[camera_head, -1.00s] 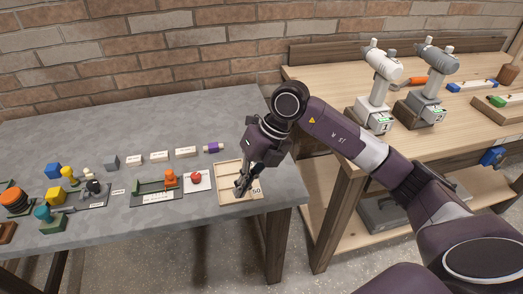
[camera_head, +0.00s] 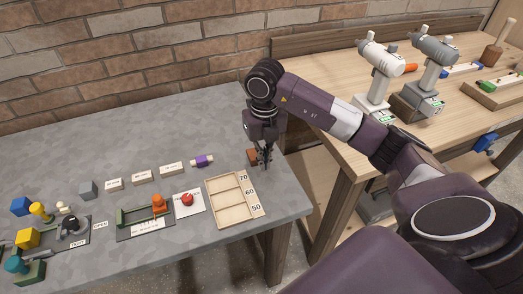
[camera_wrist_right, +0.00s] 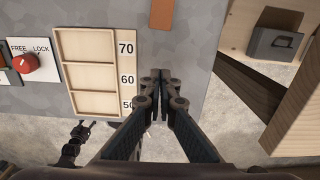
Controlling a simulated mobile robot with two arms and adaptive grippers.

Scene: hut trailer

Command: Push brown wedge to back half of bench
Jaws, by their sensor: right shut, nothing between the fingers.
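The brown wedge (camera_head: 252,156) lies on the grey bench (camera_head: 130,130) near its right end, behind the tray. It also shows at the top edge of the right wrist view (camera_wrist_right: 162,14), partly cut off. My right gripper (camera_head: 265,166) is shut and empty, pointing down just to the front right of the wedge in the head view. In the wrist view its closed tips (camera_wrist_right: 162,78) are in line with the wedge, with bench surface visible between them. I cannot tell whether they touch the bench.
A wooden tray (camera_head: 212,186) marked 70, 60, 50 stands left of my right gripper. A red knob (camera_head: 187,199), an orange-handled slide (camera_head: 159,204) and several blocks lie further left. A wooden workbench (camera_head: 310,85) with drills stands at the right. The back of the grey bench is clear.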

